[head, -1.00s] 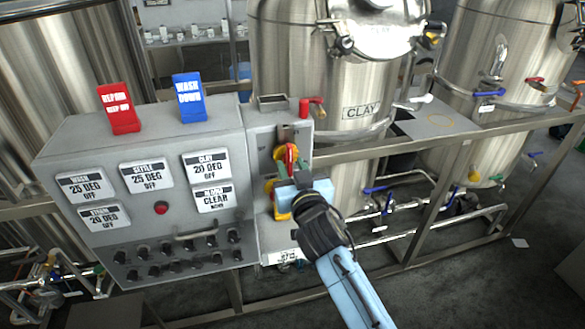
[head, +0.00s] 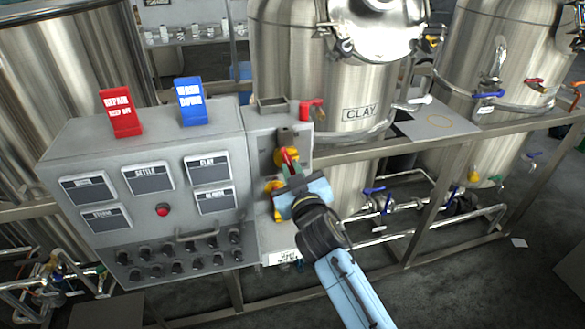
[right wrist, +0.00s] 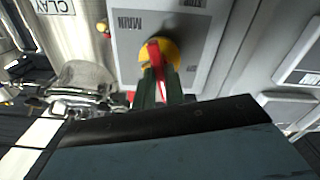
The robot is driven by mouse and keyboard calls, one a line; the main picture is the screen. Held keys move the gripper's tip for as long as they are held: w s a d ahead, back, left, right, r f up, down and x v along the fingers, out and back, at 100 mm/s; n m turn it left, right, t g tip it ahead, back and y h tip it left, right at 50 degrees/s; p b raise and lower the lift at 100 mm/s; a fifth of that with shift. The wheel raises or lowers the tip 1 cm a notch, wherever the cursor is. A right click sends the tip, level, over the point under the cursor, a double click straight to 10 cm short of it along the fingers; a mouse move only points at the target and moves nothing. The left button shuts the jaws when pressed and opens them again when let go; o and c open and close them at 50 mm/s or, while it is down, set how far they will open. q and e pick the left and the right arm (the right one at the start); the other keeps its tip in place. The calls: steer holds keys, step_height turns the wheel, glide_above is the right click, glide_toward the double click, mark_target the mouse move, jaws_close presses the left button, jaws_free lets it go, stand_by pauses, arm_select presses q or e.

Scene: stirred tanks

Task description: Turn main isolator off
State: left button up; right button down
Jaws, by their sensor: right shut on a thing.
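The main isolator is a red handle (head: 286,156) on a yellow round plate (head: 294,154), on the front of a grey box (head: 262,140). In the right wrist view the red handle (right wrist: 154,54) crosses the yellow plate (right wrist: 174,50), beside the label MAIN (right wrist: 131,23). My right gripper (head: 285,176) is shut on the handle; its two dark fingers (right wrist: 160,86) stand either side of the red handle. In the head view the handle leans to the upper left. My left gripper is out of view.
A red sign (head: 120,112) and a blue sign (head: 190,101) stand on top. Steel tanks (head: 320,90) stand behind.

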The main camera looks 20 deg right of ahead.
steer(key=n+p, duration=0.1)
steer(key=n, duration=0.2)
steer(key=shift+r+n, duration=0.1)
steer(key=shift+n, duration=0.3)
steer(key=n+p, duration=0.1)
steer(key=n, duration=0.2)
steer(key=shift+a+n, duration=0.1)
steer(key=shift+n, duration=0.2)
steer(key=n, duration=0.3)
steer(key=shift+n+p, duration=0.3)
steer(key=shift+p, duration=0.1)
steer(key=shift+n+p, duration=0.35)
steer(key=shift+n, duration=1.35)
steer(key=shift+f, duration=0.2)
steer(key=c, duration=1.5)
jaws_free()
steer(key=shift+o, duration=0.2)
